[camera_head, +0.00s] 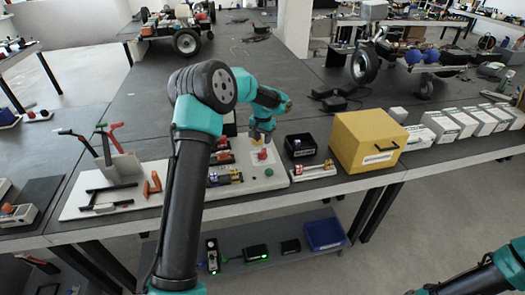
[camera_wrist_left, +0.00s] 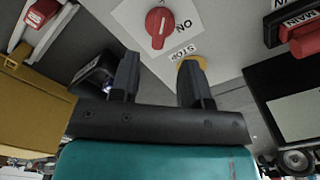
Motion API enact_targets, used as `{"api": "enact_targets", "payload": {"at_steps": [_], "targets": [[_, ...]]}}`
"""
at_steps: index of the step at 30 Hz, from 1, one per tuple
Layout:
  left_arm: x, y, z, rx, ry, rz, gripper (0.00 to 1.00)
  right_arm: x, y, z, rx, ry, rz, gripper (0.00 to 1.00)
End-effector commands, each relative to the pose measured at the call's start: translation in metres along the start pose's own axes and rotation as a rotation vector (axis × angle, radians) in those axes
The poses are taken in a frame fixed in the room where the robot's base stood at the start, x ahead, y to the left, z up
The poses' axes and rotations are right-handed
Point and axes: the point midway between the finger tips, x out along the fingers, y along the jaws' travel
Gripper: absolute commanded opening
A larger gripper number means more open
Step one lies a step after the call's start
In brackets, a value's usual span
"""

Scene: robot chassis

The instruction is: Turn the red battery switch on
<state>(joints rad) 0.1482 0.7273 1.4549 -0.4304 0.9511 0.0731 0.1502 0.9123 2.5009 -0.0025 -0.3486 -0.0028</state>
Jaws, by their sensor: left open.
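The red battery switch (camera_wrist_left: 160,27) is a round red knob on a white plate, with an ON label (camera_wrist_left: 184,25) beside it. In the head view a small red knob (camera_head: 262,155) shows on the white board, just below my left gripper (camera_head: 262,134). In the left wrist view my left gripper (camera_wrist_left: 160,72) is open, its two fingers apart with nothing between them. The knob lies beyond the fingertips, in line with the gap and apart from them. My right arm shows only at the bottom right of the head view; its gripper is out of frame.
A yellow part (camera_wrist_left: 192,62) labelled STOP sits close by the right finger in the wrist view, partly hidden. A yellow box (camera_head: 367,140) and a black box (camera_head: 300,146) stand right of the board. Other red switches (camera_wrist_left: 300,37) are nearby.

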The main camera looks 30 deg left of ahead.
Motion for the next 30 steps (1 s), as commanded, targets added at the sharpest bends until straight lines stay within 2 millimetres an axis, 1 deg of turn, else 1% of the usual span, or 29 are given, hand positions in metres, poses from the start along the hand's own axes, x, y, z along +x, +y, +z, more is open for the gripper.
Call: {"api": "enact_targets", "payload": {"at_steps": [1, 6, 12, 16, 24, 26, 30], "targets": [[0.01, 0.0, 0.001, 0.001, -0.003, 0.0, 0.43, 0.0, 0.0, 0.0, 0.0, 0.0, 0.0, 0.43], [0.039, 0.0, 0.001, 0.0, -0.004, 0.001, 0.43, 0.0, 0.0, 0.0, 0.0, 0.0, 0.0, 0.43], [0.063, 0.0, 0.0, 0.0, -0.001, 0.0, 0.43, 0.0, 0.0, 0.0, 0.0, 0.0, 0.0, 0.43], [0.069, 0.0, 0.0, 0.0, 0.0, 0.0, 0.43, 0.0, 0.0, 0.0, 0.0, 0.0, 0.0, 0.43], [0.07, 0.0, 0.0, 0.0, 0.0, 0.0, 0.43, 0.0, 0.0, 0.0, 0.0, 0.0, 0.0, 0.43], [0.07, 0.0, 0.0, 0.0, 0.0, 0.0, 0.38, 0.0, 0.0, 0.0, 0.0, 0.0, 0.0, 0.43], [0.07, 0.0, 0.0, 0.0, 0.0, 0.0, 0.24, 0.0, 0.0, 0.0, 0.0, 0.0, 0.0, 0.43]]}}
